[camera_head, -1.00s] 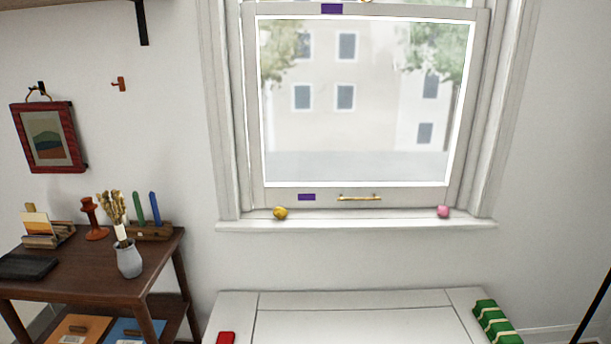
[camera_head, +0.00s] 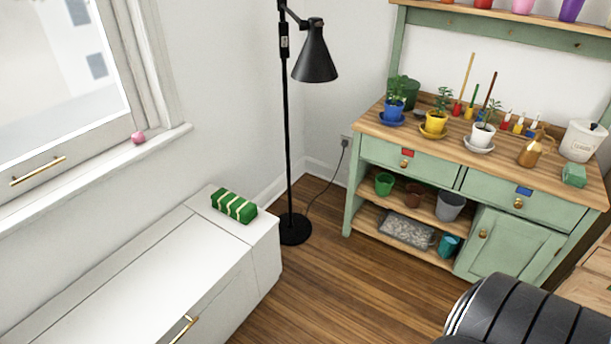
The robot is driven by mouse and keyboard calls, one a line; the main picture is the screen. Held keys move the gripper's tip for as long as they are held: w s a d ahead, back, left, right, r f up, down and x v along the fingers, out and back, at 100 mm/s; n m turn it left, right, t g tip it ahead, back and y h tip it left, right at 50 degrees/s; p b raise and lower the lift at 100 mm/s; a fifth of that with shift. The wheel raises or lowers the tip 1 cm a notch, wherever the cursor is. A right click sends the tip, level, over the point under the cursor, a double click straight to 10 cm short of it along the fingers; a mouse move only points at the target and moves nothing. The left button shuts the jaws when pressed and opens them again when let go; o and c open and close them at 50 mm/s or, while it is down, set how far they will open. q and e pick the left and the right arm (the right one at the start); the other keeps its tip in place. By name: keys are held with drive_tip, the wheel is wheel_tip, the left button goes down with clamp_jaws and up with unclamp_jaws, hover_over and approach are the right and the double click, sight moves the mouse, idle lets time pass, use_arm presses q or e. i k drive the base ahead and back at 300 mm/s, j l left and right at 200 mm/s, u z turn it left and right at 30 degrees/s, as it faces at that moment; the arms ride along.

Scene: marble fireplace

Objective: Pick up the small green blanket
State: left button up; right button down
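A small green bundle with pale stripes (camera_head: 234,206), which looks like the folded green blanket, lies on the far right end of the white chest (camera_head: 150,275) under the window. Nothing touches it, and its whole top shows. Neither of my grippers is in view. A thick black ribbed part at the bottom right looks like a piece of my own arm; it is far from the bundle.
A black floor lamp (camera_head: 286,130) stands just right of the chest, its cord running to the wall. A green potting bench (camera_head: 420,160) with plants and pots stands at right. A pink ball (camera_head: 138,138) sits on the windowsill. Wood floor (camera_head: 320,290) between is clear.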

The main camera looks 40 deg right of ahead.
sight(243, 211)
drive_tip(key=z, duration=0.75)
drive_tip(key=i, duration=0.1)
drive_tip(key=l+z, duration=0.05)
